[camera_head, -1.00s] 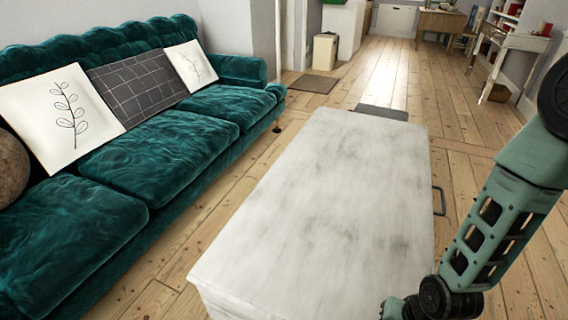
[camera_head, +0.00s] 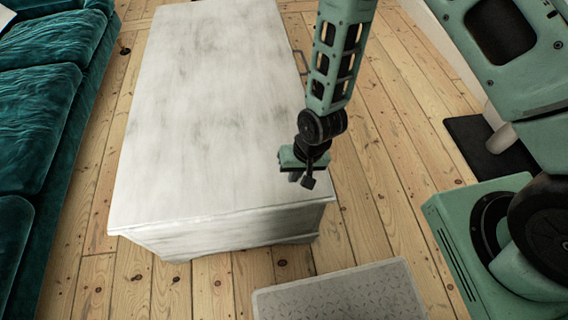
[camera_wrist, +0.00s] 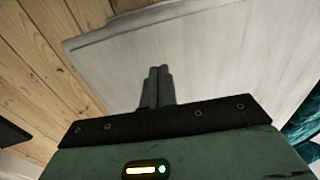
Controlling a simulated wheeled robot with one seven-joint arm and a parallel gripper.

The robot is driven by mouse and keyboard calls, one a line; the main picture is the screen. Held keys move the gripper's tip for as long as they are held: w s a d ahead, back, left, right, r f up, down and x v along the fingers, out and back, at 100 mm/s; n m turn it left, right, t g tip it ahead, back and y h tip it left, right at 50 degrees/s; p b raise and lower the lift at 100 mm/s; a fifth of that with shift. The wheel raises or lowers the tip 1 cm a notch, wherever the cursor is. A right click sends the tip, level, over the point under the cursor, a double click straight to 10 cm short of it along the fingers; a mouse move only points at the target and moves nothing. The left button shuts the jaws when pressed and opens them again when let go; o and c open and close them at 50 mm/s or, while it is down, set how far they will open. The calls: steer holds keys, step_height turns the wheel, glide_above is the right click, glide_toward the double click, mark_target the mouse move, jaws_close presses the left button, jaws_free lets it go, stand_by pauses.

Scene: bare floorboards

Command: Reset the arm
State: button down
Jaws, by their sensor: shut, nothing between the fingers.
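My gripper (camera_head: 306,181) hangs from my green arm over the near right corner of a whitewashed wooden chest (camera_head: 200,110). In the wrist view its two dark fingers (camera_wrist: 158,88) are pressed together with nothing between them. The chest's pale top (camera_wrist: 220,60) lies beyond the fingers in that view. I cannot tell how high the gripper is above the chest top.
A teal velvet sofa (camera_head: 38,120) runs along the left of the chest, with a strip of floorboards between. A metal handle (camera_head: 300,62) sticks out on the chest's right side. Bare floorboards (camera_head: 385,190) lie to the right. A dark mat (camera_head: 490,147) lies farther right.

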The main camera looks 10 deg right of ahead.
steer(key=d+r, duration=0.5)
steer(key=d, duration=0.4)
steer(key=shift+s+p, duration=0.25)
steer(key=shift+p, duration=0.05)
steer(key=s+a+r+n+h, duration=0.1)
steer(key=s+a+r+n, duration=0.2)
steer(key=r, duration=0.6)
steer(key=s+a+r+n, duration=0.1)
steer(key=s+r+n, duration=0.1)
steer(key=s+r, duration=0.5)
steer(key=s+a+r+n+h, duration=0.1)
steer(key=s+r+n, duration=0.15)
steer(key=r, duration=0.85)
step_height(320, 180, up, 15)
steer(key=p, duration=1.4)
steer(key=shift+n, duration=0.25)
